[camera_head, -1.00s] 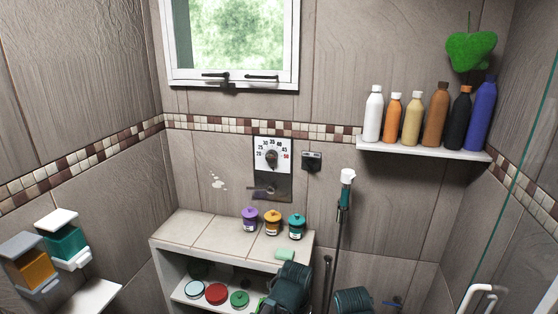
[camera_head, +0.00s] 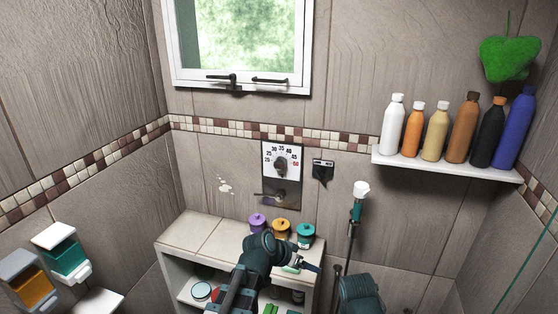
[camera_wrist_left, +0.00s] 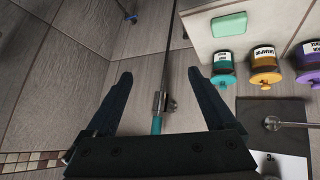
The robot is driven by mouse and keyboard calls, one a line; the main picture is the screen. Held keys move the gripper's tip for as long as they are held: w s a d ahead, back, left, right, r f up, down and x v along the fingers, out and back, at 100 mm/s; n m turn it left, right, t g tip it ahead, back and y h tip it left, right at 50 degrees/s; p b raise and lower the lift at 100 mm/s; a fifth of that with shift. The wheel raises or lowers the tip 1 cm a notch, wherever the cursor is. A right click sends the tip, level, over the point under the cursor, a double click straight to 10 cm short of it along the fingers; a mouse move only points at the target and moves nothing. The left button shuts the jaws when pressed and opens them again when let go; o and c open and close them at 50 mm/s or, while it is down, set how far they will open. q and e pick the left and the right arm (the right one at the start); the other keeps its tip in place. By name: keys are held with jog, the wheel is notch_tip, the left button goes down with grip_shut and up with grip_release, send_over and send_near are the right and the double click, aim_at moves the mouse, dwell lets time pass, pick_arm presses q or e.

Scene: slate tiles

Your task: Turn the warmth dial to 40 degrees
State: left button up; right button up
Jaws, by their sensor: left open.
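The warmth dial is a dark round knob (camera_head: 281,168) on a white number plate (camera_head: 270,150) on the back wall. Its exact pointer setting is too small to read. Below it is a dark panel (camera_head: 290,196) with a metal lever (camera_head: 268,195). In the left wrist view the lever (camera_wrist_left: 285,123) and part of the number plate (camera_wrist_left: 291,168) show at bottom right. My left gripper (camera_wrist_left: 161,76) is open with nothing between its fingers. In the head view it (camera_head: 308,266) is over the shelf's front, below and apart from the dial. My right gripper is out of view.
Purple (camera_head: 258,222), orange (camera_head: 281,229) and teal (camera_head: 305,235) jars stand on the tiled shelf (camera_head: 205,232) under the dial. A black hook (camera_head: 322,171) and a shower handset (camera_head: 358,205) are right of it. Several bottles stand on a white shelf (camera_head: 450,165).

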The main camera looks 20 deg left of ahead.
pick_arm(q)
jog(key=w+a+r+t+h, duration=0.1)
jog(key=w+a+r+t, duration=0.1)
jog(key=w+r+t, duration=0.4)
jog(key=n+t+y, duration=0.3)
jog(key=t+y, duration=0.3)
send_near(279, 163)
jog(key=w, duration=0.9)
jog(key=shift+w+r, duration=0.25)
jog(key=shift+w, duration=0.15)
jog(key=c, duration=1.4)
